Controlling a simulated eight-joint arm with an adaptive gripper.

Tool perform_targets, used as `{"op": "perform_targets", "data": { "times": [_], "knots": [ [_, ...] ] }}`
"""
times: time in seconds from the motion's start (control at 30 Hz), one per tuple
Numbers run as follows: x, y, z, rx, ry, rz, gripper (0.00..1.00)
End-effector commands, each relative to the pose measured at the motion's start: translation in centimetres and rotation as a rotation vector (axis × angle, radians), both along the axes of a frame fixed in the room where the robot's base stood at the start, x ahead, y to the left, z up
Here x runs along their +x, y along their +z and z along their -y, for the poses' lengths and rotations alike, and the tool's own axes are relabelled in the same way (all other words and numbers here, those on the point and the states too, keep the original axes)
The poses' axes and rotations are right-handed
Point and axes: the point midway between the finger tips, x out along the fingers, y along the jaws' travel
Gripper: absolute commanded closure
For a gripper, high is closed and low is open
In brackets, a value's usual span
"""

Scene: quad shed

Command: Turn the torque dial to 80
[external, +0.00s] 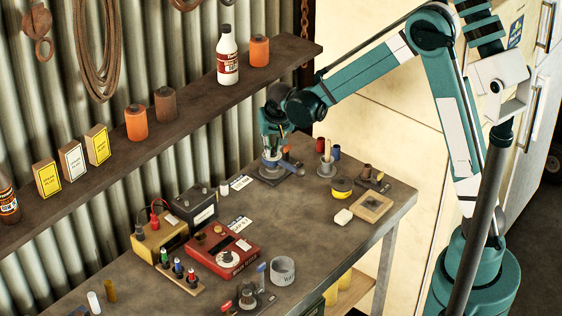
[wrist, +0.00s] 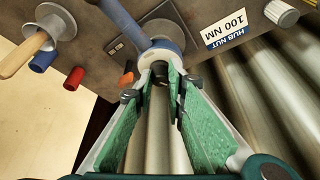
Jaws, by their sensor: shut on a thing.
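A red box (external: 222,247) on the bench has a white round dial (external: 228,259) on top; its setting is too small to read. My gripper (external: 272,152) is at the far end of the bench, pointing down. The head sits over a round mount by a card reading "HUB NUT 100 NM" (wrist: 231,27). The fingers hide part of the head.
A yellow box (external: 160,239) and a black box (external: 195,207) stand beside the red box, with a rack of coloured pieces (external: 180,272) before it. A grey cup (external: 282,270) is to the right. The shelf (external: 180,130) overhangs the bench's back. The bench middle is fairly clear.

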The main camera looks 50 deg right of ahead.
Motion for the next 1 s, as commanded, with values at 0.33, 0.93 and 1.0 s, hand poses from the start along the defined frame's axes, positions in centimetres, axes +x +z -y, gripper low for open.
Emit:
{"op": "perform_targets", "data": {
  "times": [0.33,0.93,1.0],
  "knots": [
    [0.0,0.0,0.0,0.0,0.0,0.0,0.71],
    [-1.9,1.1,-1.4,0.0,0.001,0.0,0.71],
    [-2.8,1.1,-2.1,0.0,0.002,0.0,0.71]
  ]
}}
